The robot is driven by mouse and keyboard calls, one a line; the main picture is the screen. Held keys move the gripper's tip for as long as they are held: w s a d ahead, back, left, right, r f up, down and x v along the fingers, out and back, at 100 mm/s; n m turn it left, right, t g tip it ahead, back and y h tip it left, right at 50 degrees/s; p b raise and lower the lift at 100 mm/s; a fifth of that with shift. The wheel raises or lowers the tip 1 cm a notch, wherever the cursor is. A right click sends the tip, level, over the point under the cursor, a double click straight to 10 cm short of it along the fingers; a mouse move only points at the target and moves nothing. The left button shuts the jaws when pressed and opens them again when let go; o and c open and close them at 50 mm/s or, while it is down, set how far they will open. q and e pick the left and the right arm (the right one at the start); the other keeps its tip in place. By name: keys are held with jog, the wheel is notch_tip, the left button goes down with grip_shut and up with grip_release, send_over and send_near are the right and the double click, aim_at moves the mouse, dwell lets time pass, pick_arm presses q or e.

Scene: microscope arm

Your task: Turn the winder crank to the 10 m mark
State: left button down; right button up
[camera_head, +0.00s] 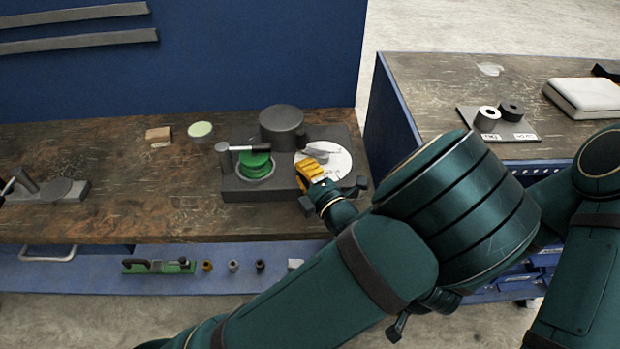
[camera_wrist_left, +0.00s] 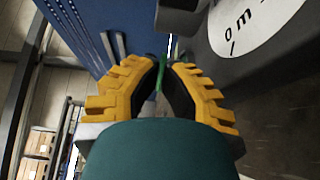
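The winder is a dark grey base (camera_head: 262,190) on the wooden bench, with a green spool (camera_head: 256,168) on its left. A crank (camera_head: 243,148), a light bar with a dark end, lies across the spool's top. A white dial (camera_head: 335,164) sits on the right, with a grey piece above it. In the left wrist view the dial (camera_wrist_left: 252,22) shows part of its lettering, including "m". My left gripper (camera_head: 304,175) is by the dial's left edge, apart from the crank. Its yellow fingers (camera_wrist_left: 166,62) are open with a gap and nothing held. My right gripper is out of view.
A dark cylinder (camera_head: 282,126) stands at the back of the base. A brown block (camera_head: 158,135) and a pale green disc (camera_head: 200,130) lie to the left. A second bench (camera_head: 430,85) at right holds rollers on a plate. The bench's left middle is clear.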

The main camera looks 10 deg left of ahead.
pick_arm(q)
jog(key=b+x, duration=0.1)
jog(key=x, duration=0.4)
jog(key=shift+w+a+f, duration=0.1)
jog(key=shift+a, duration=0.05)
jog(key=shift+w+b, duration=0.5)
jog(key=shift+w, duration=1.5)
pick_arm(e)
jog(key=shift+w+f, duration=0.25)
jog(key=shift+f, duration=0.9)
